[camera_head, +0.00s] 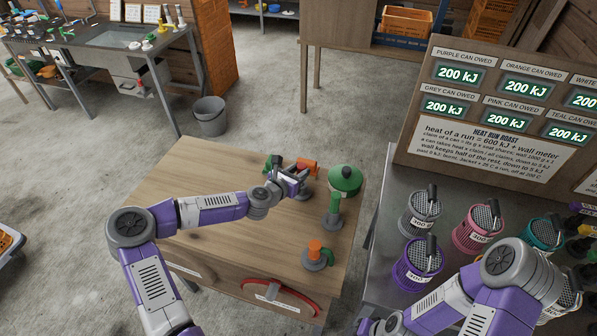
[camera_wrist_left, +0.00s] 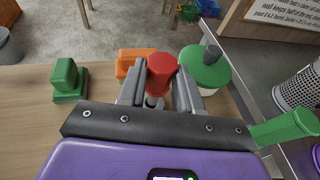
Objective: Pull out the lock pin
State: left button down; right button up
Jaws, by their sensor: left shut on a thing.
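My left gripper (camera_head: 299,180) is over the wooden workbench, pointing at a group of coloured fittings. In the left wrist view its fingers (camera_wrist_left: 160,95) are shut on a red knob (camera_wrist_left: 162,70) with a short grey stem below it. I take this to be the lock pin; its lower end is hidden by the gripper. An orange block (camera_head: 307,167) is just behind the gripper and also shows in the left wrist view (camera_wrist_left: 133,62). A green round-topped fitting (camera_head: 345,179) stands to its right. My right gripper is outside the view; only its arm shows at the lower right.
A green block (camera_wrist_left: 66,80) stands left of the gripper. A green upright handle (camera_head: 334,210) and an orange-topped fitting (camera_head: 316,253) stand nearer the bench's front right. The bench's left part (camera_head: 180,185) is clear. A metal table (camera_head: 379,260) with several mesh cans adjoins on the right.

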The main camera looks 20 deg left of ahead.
pick_arm(q)
jog(key=shift+f+b, duration=1.95)
jog(key=shift+f, duration=0.4)
jog(key=c, duration=0.7)
grip_release()
jog(key=p+v, duration=0.1)
jog(key=v, duration=0.6)
jog(key=shift+s+a+r, duration=0.1)
jog(key=shift+s+r, duration=0.1)
jog(key=shift+s, duration=0.05)
jog(key=shift+p, duration=0.3)
